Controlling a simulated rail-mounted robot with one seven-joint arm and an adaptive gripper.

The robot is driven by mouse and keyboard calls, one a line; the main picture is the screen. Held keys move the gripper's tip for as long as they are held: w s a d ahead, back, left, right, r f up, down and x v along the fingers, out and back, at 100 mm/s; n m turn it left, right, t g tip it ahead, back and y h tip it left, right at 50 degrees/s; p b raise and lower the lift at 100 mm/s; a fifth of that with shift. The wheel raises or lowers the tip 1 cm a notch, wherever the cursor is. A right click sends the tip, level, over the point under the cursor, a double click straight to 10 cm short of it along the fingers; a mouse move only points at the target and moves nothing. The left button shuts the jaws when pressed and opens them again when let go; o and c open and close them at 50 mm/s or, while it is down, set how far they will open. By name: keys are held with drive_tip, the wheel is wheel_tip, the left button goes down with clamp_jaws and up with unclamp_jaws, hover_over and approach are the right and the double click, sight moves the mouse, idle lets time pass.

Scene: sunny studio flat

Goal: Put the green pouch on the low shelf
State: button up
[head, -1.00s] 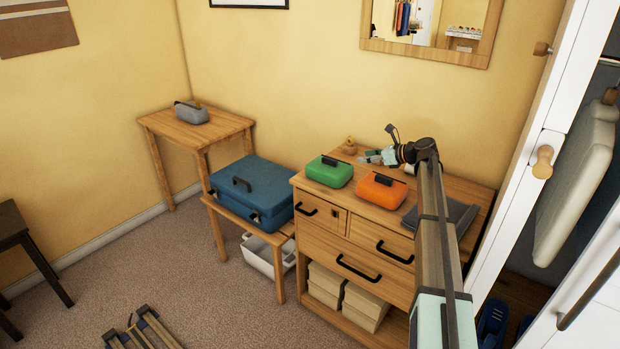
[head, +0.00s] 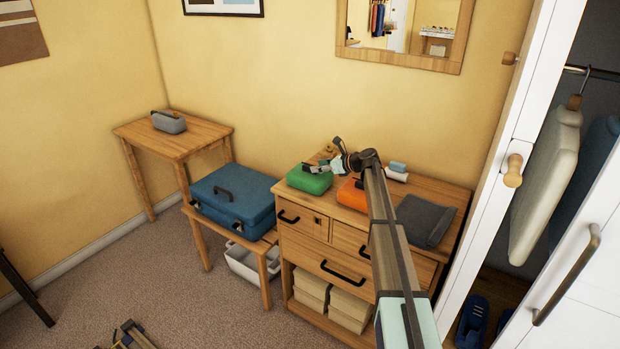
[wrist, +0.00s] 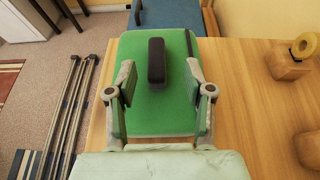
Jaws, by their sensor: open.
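The green pouch (head: 309,179) lies on top of the wooden dresser, at its left end, with a dark handle on its top. In the wrist view the green pouch (wrist: 160,115) fills the middle, and its black handle (wrist: 156,60) stands up ahead of the fingers. My gripper (wrist: 160,92) is open above the pouch, with one finger on each side of its near part and nothing held. In the head view my gripper (head: 318,167) is over the pouch's right part. The low shelf cannot be identified for certain; the dresser's open bottom shelf (head: 308,312) holds pale boxes.
An orange pouch (head: 351,195) lies right of the green one, partly behind my arm. A dark folded cloth (head: 427,219) lies farther right. A blue suitcase (head: 232,200) fills most of a low bench (head: 200,217), above a white bin (head: 243,262). A grey pouch (head: 169,122) stands on a side table (head: 205,136).

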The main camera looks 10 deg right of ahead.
sight(310, 166)
drive_tip(key=shift+p+x, duration=0.85)
drive_tip(key=shift+x, duration=1.55)
drive_tip(key=shift+s+a+r, duration=0.1)
drive_tip(key=shift+s+a, duration=0.05)
clamp_jaws()
